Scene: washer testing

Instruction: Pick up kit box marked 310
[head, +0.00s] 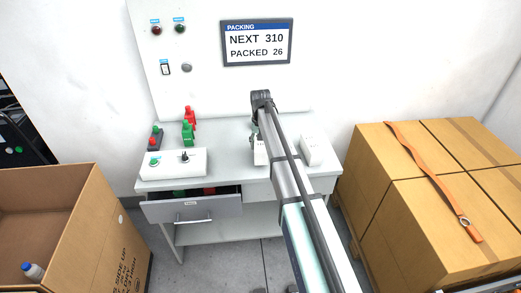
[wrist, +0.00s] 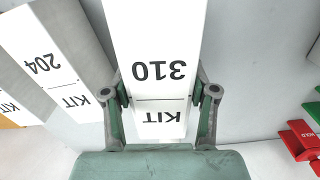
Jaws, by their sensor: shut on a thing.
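The white kit box marked 310 (wrist: 160,40) is between the two fingers of my gripper (wrist: 160,95) in the wrist view, its label upside down. The fingers touch it from both sides. In the head view the box (head: 260,154) is mostly hidden behind my arm, over the white table. I cannot tell whether its base touches the tabletop. A second kit box, marked 204 (wrist: 42,58), stands apart to the left in the wrist view.
The table (head: 235,135) also bears a white switch box (head: 174,163) and red and green pieces at its left. Its drawer (head: 180,209) is open. A screen (head: 257,41) reads NEXT 310, PACKED 26. An open carton (head: 105,240) stands left, closed cartons (head: 385,185) right.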

